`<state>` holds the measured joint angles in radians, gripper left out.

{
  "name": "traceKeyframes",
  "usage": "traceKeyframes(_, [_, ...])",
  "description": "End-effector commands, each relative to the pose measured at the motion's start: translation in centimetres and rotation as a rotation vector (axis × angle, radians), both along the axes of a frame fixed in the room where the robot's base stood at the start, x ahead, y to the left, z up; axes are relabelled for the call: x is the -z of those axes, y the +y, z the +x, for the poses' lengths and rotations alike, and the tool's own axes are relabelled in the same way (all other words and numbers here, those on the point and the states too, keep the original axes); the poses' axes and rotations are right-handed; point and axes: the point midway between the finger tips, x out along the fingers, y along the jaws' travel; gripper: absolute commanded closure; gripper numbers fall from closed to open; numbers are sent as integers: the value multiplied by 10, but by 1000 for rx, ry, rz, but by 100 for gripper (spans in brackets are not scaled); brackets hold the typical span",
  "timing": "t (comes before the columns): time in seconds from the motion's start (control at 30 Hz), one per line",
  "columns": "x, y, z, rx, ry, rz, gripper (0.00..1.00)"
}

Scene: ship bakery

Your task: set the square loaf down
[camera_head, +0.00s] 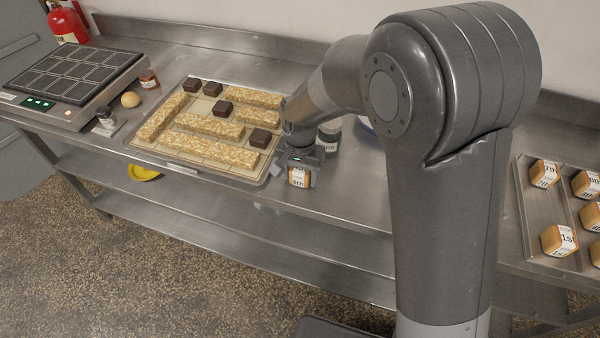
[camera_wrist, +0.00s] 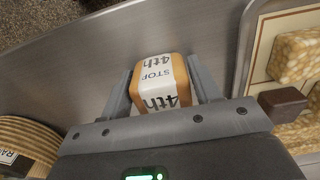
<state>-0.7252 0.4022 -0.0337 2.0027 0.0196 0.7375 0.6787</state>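The square loaf (camera_wrist: 160,85) is a small golden-brown block with a white band reading "STOP" and "4th" in the wrist view. It sits between the two fingers of my gripper (camera_wrist: 160,82), which press close on both its sides. In the head view the loaf (camera_head: 298,177) shows below my gripper (camera_head: 299,167), over the front part of the steel counter (camera_head: 345,185), right of the maze-like tray. Whether its underside touches the counter cannot be told.
A tray (camera_head: 190,168) with oat-coloured bars and dark cubes (camera_head: 260,138) lies close left of my gripper. At right, another tray (camera_head: 532,214) holds several labelled loaves (camera_head: 558,240). Bare counter lies along the front edge.

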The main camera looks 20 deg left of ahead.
Motion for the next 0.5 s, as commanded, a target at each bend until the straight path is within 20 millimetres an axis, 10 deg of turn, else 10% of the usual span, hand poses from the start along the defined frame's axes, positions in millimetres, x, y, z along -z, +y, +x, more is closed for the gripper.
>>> traceKeyframes(0.5, [-7, 0, 1, 0, -3, 2, 28])
